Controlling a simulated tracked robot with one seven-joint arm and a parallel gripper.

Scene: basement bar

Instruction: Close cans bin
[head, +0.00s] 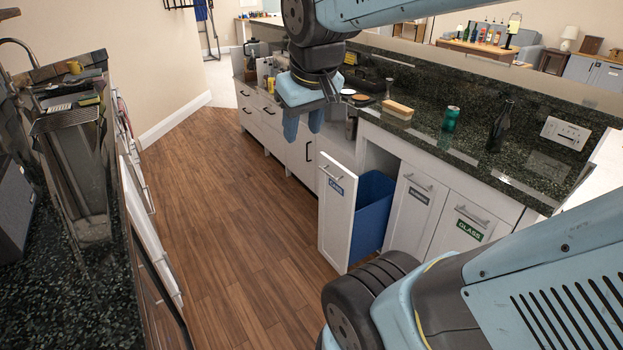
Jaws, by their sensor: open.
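The cans bin is a pull-out cabinet with a white front panel (338,215), a blue label near its top and a bar handle (331,173). It stands pulled out from the right-hand counter, and the blue bin (373,212) behind the panel shows. The inside of the bin is mostly hidden. My gripper (303,127) is open and empty, pointing down. In the picture it is above and left of the panel, apart from the handle.
The neighbouring cabinet fronts, one labelled glass (466,228), are shut. The wooden floor (225,225) left of the bin is clear. Another counter (60,260) runs along the left.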

